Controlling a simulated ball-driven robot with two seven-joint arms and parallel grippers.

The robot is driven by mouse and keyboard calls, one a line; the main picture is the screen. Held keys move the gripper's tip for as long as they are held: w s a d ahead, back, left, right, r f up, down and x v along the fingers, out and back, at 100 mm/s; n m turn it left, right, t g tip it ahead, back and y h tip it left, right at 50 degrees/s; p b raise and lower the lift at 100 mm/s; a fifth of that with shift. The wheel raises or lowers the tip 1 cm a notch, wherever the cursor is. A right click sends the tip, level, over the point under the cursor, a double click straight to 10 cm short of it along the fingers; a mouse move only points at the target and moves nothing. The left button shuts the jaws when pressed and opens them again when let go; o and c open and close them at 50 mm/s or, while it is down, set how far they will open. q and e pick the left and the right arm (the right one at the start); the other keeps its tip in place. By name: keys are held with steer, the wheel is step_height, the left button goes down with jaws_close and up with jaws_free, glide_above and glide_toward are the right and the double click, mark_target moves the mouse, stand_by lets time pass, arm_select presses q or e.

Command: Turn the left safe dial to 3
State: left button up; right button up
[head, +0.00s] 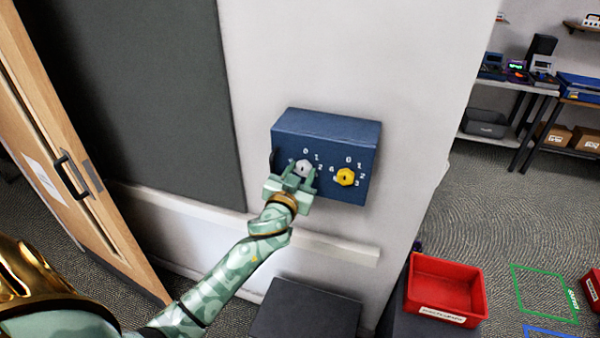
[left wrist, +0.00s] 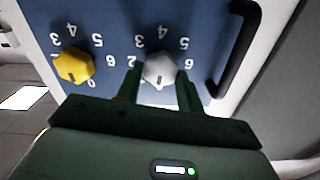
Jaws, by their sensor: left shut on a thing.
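The blue safe (head: 328,125) is mounted on the white wall, with two dials on its front. The left dial (head: 304,168) is grey, ringed by white digits. My left gripper (head: 293,182) is shut on it from below, a finger on each side. In the left wrist view, which is upside down, the grey dial (left wrist: 160,69) sits between the fingers of the gripper (left wrist: 158,85). My right gripper is not in view.
The yellow right dial (head: 347,177) is close beside the grey one, apart from my gripper. A black handle (left wrist: 238,48) stands out beside the grey dial. A wall ledge (head: 330,243) runs below the safe. A red bin (head: 447,285) stands at the lower right.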

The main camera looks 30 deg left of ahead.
arm_select(q)
steer(key=m, duration=0.3)
steer(key=shift+m+p, duration=0.3)
steer(key=m, duration=0.3)
steer(key=shift+d+m, duration=0.1)
steer(key=shift+m, duration=0.2)
steer(key=m+p, duration=0.1)
steer(key=m, duration=0.2)
steer(key=shift+m, duration=0.3)
steer(key=m, duration=0.3)
steer(key=shift+f+m, duration=0.1)
steer(key=shift+m, duration=0.2)
steer(key=m+p, duration=0.1)
steer(key=m, duration=0.4)
steer(key=shift+f+m, duration=0.1)
steer(key=shift+m, duration=0.2)
steer(key=m+p, duration=0.1)
steer(key=m, duration=0.3)
steer(key=shift+f+m, duration=0.15)
steer(key=shift+m, duration=0.15)
steer(key=o, duration=1)
